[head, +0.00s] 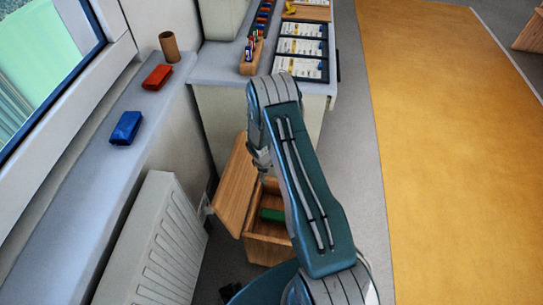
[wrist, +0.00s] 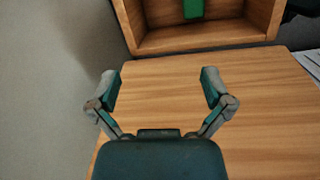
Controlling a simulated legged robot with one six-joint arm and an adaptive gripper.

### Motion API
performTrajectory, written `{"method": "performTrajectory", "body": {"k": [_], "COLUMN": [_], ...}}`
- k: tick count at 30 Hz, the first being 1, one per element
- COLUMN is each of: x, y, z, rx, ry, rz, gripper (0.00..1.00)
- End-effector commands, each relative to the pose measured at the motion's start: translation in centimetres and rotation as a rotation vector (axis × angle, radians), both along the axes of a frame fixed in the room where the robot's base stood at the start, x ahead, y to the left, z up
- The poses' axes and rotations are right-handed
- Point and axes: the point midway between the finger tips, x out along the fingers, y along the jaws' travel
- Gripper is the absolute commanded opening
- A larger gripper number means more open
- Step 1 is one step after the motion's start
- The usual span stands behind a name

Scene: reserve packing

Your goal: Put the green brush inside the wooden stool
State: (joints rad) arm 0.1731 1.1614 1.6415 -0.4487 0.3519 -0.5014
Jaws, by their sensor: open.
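The wooden stool (head: 268,249) is an open box on the floor with its wooden lid (head: 236,186) swung up on the left. The green brush (head: 271,214) lies inside the stool, partly hidden behind my arm. In the wrist view the green brush (wrist: 193,8) shows at the top edge, inside the stool's wooden walls (wrist: 205,40). My gripper (wrist: 162,88) is open and empty, its fingers spread in front of the lid's wooden face (wrist: 165,118). In the head view my gripper (head: 259,157) is near the lid's upper edge, largely hidden by my arm.
A red brush (head: 157,77), a blue brush (head: 126,127) and a brown tube (head: 169,46) are on the windowsill. A white radiator (head: 155,245) stands left of the stool. A grey counter (head: 215,67) with trays is behind. The yellow floor strip (head: 450,160) is clear.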

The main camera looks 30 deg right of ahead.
Motion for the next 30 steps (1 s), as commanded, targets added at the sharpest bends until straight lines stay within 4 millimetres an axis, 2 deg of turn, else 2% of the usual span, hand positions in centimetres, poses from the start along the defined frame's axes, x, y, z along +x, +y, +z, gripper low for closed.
{"method": "performTrajectory", "body": {"k": [1,3,14,23,30], "x": [0.6,1.2,2.1,0.8,-1.4], "y": [0.1,0.2,1.3,2.7,3.9], "z": [2.0,4.3,16.1,25.2,31.7], "rx": [-0.005,-0.008,-0.013,-0.001,0.019], "ry": [-0.016,-0.035,-0.125,-0.2,-0.258], "rz": [-0.015,-0.038,-0.158,-0.254,-0.33], "gripper": [1.0,1.0,1.0,1.0,1.0]}}
